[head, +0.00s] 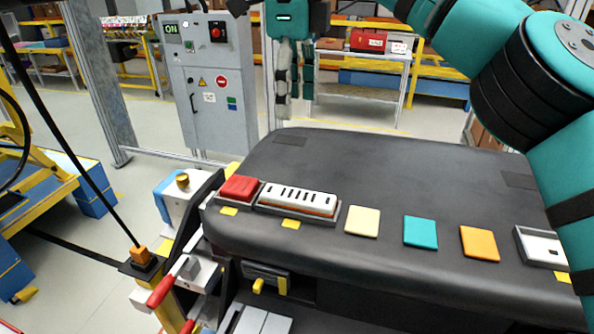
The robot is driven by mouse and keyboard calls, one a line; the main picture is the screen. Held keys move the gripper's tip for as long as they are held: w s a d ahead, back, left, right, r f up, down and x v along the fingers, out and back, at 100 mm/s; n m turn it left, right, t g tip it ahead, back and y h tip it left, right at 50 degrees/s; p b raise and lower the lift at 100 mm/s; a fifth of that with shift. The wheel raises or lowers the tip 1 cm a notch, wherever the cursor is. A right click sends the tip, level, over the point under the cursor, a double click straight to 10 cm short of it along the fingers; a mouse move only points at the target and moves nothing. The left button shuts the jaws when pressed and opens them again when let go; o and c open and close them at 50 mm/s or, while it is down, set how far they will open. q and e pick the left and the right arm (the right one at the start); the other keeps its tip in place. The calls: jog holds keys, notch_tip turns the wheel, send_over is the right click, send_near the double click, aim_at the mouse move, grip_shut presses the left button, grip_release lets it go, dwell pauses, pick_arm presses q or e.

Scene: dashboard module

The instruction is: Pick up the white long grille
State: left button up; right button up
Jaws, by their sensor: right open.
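The white long grille (298,198) is a long white block with several dark slots. It sits in a shallow dark holder near the front left of the black dashboard (400,160), with an orange-brown layer showing along its lower edge. My right gripper (290,98) hangs above and behind the dashboard's far left edge, pointing down. It is open and empty, well apart from the grille. My right arm is teal and black and comes in from the upper right. My left gripper is not in view.
A red block (239,188) sits directly left of the grille. Cream (362,221), teal (420,232) and orange (479,243) tiles lie to its right, then a white part (541,247) in a holder. Red-handled clamps (161,291) stand at the front left. The dashboard's rear top is clear.

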send_over(292, 194)
notch_tip(292, 194, down, 7)
jog(key=f, duration=0.3)
jog(key=f+p, duration=0.1)
jog(key=shift+w+d+f, duration=0.15)
jog(key=shift+w+f, duration=0.1)
jog(key=shift+w, duration=0.1)
jog(key=shift+s+f, duration=0.1)
jog(key=shift+f, duration=0.1)
jog(key=f+p, duration=0.2)
jog(key=f, duration=0.2)
jog(key=shift+s+f, duration=0.2)
jog(key=shift+f, duration=0.25)
jog(key=c, duration=1.2)
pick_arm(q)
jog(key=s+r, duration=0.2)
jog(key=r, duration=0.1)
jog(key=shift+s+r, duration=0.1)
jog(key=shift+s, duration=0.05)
pick_arm(e)
jog(key=shift+a, duration=0.2)
jog(key=shift+c, duration=0.2)
jog(key=shift+r, duration=0.2)
